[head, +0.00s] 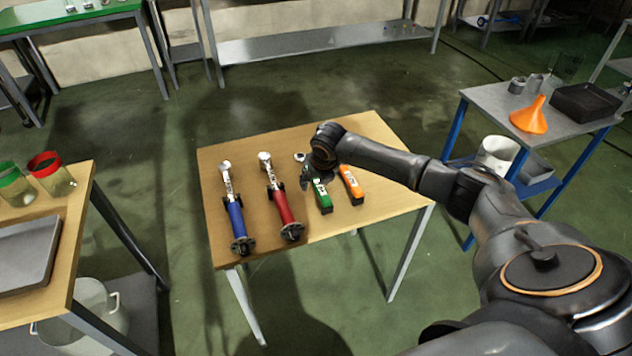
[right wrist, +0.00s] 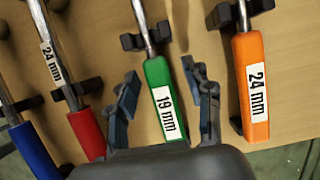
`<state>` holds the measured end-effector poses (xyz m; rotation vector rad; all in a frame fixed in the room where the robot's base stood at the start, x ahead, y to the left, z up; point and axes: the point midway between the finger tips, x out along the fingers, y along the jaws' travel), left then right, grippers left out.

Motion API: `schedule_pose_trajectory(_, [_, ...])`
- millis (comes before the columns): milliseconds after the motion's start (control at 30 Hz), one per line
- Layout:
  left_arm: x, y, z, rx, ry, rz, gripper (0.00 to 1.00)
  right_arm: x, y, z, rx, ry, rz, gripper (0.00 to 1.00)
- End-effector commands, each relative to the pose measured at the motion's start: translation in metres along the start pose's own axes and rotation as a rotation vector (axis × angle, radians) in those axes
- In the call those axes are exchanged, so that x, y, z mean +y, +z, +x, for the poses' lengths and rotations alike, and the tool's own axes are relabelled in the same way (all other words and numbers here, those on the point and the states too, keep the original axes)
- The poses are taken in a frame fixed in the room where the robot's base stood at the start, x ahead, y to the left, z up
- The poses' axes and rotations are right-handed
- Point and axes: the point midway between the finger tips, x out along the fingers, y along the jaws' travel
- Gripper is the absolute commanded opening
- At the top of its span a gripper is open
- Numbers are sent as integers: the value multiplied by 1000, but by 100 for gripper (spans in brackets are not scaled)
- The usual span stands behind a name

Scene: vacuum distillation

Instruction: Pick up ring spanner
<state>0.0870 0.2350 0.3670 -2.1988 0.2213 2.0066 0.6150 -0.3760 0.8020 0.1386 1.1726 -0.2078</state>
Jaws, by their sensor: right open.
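Tools with coloured handles lie side by side on a small wooden table. The green-handled tool (head: 323,197), labelled 19 mm, has a rounded, ring-like end partly hidden by my right gripper (head: 319,178). In the right wrist view the gripper (right wrist: 160,72) is open, with one finger on each side of the green handle (right wrist: 163,110). I cannot tell whether the fingers touch it. The orange-handled tool (head: 351,186), labelled 24 mm, lies just right; its head is hidden in the head view. Red-handled (head: 281,205) and blue-handled (head: 236,218) tools lie left. My left gripper is out of view.
The tools rest on dark holders on the wooden table (head: 390,135). At left, another table holds a grey tray (head: 25,255) and jars with red and green rims. At right, a blue-legged cart carries an orange funnel (head: 530,117) and a black tray (head: 585,103).

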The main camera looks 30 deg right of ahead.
Motion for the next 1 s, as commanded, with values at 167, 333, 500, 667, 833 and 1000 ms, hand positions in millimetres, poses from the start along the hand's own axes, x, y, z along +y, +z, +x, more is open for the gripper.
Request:
schedule_pose_trajectory(167, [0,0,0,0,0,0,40,0,0,0,0,0,0,37])
schedule_pose_trajectory(333, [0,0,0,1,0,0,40,0,0,0,0,0,0,2])
schedule_pose_trajectory(500, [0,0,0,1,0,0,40,0,0,0,0,0,0,0])
schedule_pose_trajectory(667, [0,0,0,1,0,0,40,0,1,-1,-2,0,0,0])
schedule_pose_trajectory(833, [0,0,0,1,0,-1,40,0,2,-4,-3,1,0,0])
schedule_pose_trajectory(1000, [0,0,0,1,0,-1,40,0,9,-18,-5,1,1,0])
